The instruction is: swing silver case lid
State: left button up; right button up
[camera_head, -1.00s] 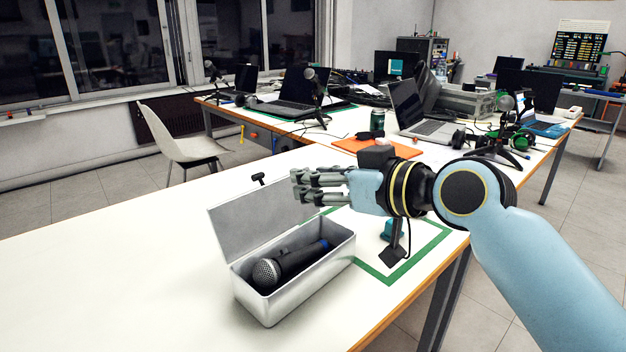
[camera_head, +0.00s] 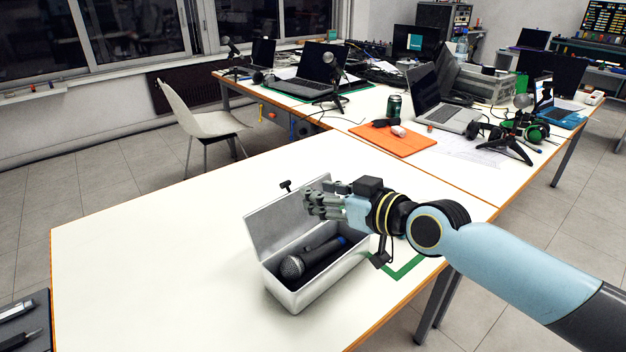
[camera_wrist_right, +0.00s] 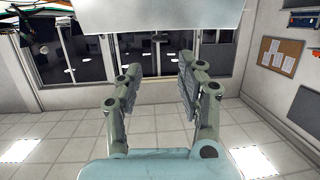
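The silver case (camera_head: 318,284) sits on the white table with its lid (camera_head: 275,222) raised and leaning back. A black microphone (camera_head: 310,262) with a silver mesh head lies inside. My right gripper (camera_head: 312,204) is at the lid's right end, its fingers in front of the lid in the head view and above the case opening. I cannot tell whether they touch the lid. In the right wrist view my right gripper (camera_wrist_right: 158,85) has its fingers wide apart with nothing between them. A pale flat panel, apparently the lid (camera_wrist_right: 160,18), spans the top there. My left gripper is not in view.
The white table (camera_head: 150,250) is clear left of the case. Green tape (camera_head: 405,268) and a small dark stand (camera_head: 380,258) are right of the case, partly behind my arm. A dark tray (camera_head: 25,325) with tools is at lower left. Laptops and an orange mat (camera_head: 395,138) are farther back.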

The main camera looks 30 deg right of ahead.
aim_at(287, 184)
jog(key=b+x, duration=0.4)
jog(key=x, duration=0.4)
jog(key=shift+f, duration=0.15)
jog(key=shift+s, duration=0.15)
grip_shut()
jog(key=shift+c, duration=1.4)
grip_release()
